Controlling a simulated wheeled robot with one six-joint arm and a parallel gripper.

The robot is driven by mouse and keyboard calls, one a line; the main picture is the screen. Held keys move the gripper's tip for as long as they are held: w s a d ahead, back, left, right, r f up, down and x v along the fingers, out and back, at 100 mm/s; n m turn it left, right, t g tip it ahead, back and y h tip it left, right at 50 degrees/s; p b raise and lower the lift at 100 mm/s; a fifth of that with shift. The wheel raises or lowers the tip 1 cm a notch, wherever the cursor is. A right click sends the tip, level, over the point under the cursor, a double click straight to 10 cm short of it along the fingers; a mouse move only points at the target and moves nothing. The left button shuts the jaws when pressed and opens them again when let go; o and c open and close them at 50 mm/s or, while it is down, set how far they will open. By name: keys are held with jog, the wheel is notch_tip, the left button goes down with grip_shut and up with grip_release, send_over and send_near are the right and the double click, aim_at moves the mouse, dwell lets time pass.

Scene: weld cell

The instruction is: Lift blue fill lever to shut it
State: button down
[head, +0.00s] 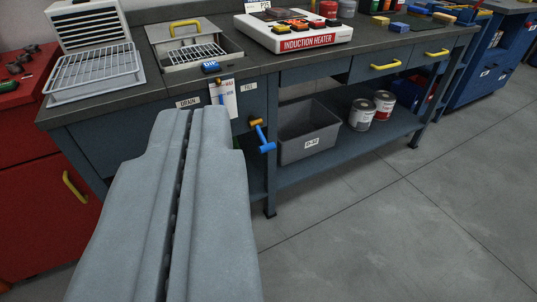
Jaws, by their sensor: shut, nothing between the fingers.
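The blue fill lever (262,136) is on the bench front, below and right of the FILL label (247,87). Another small lever (221,97) with a blue part shows by the DRAIN label (188,101), beside a white tag (227,98).
The bench top (130,100) carries a wire rack (95,70), a sink-like basin (195,52) and an induction heater (293,30). A grey bin (308,130) and cans (362,114) stand on the lower shelf. A red cabinet (40,200) is at left. The floor at right is clear.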

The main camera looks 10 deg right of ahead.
aim_at(261, 135)
jog(key=w+f+m+g+y, duration=0.7)
jog(key=w+f+m, duration=1)
jog(key=w+f, duration=1.2)
jog(key=w+d+f+m+t+h, duration=0.1)
jog(key=w+d+f+m, duration=0.35)
jog(key=f, duration=0.25)
jog(key=w+d+f+m+t+h, duration=0.1)
jog(key=w+d+f+m+t, duration=0.15)
jog(key=d+f+m, duration=0.35)
jog(key=w+d+f+m, duration=0.3)
jog(key=w+f+m, duration=0.15)
jog(key=f, duration=0.35)
jog(key=w+a+r, duration=0.1)
jog(key=w+a, duration=0.2)
jog(key=w, duration=0.5)
jog(key=shift+w+r, duration=0.35)
jog(key=shift+d+r, duration=0.15)
jog(key=shift+r, duration=0.05)
jog(key=shift+s+r+h, duration=0.15)
jog(key=shift+h, duration=0.15)
